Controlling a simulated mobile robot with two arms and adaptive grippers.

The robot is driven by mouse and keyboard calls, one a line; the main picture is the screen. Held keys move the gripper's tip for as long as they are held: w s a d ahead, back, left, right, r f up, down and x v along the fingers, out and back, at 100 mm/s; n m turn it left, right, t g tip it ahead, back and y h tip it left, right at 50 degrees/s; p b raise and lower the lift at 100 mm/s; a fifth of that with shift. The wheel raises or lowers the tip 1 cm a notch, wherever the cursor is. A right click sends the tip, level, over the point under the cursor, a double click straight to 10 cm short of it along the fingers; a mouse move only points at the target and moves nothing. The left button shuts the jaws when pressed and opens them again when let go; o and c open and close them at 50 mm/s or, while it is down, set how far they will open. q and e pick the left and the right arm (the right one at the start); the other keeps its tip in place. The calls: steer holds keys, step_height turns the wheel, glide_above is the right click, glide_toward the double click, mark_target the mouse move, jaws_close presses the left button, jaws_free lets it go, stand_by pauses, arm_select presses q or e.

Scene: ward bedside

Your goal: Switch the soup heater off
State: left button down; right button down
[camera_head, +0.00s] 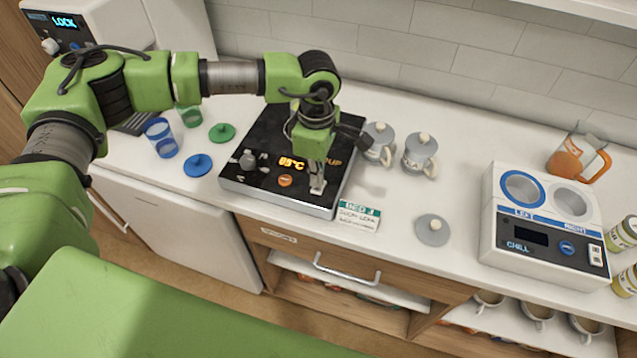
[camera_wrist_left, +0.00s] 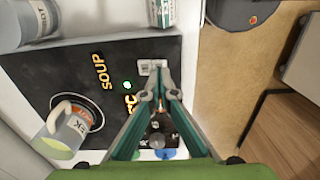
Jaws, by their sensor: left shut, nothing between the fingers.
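The soup heater (camera_head: 237,183) is a black, flat-topped unit on the counter, with a lit orange temperature display (camera_head: 291,163), a grey knob (camera_head: 247,161) and an orange button (camera_head: 285,181) on its front. My left gripper (camera_head: 317,186) points down at the panel's right end, shut and empty. In the left wrist view, its closed fingertips (camera_wrist_left: 160,92) are beside a small white switch (camera_wrist_left: 150,67); I cannot tell whether they touch it. A green light (camera_wrist_left: 127,85) glows near the SOUP lettering. My arm hides part of the heater in the head view. My right gripper is not in view.
A grey-lidded cup (camera_head: 419,155) and another stand right of the heater. A white chiller unit (camera_head: 541,235) stands further right. Blue (camera_head: 160,138) and green cups and lids are on the left.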

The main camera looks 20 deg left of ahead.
mark_target(317, 190)
arm_select(q)
steer(key=shift+f+b, duration=1.2)
steer(key=shift+f, duration=0.05)
stand_by(0.5)
steer(key=shift+r, duration=0.15)
steer(key=shift+r+p, duration=1.4)
steer(key=shift+r, duration=2.05)
steer(key=shift+f, duration=0.1)
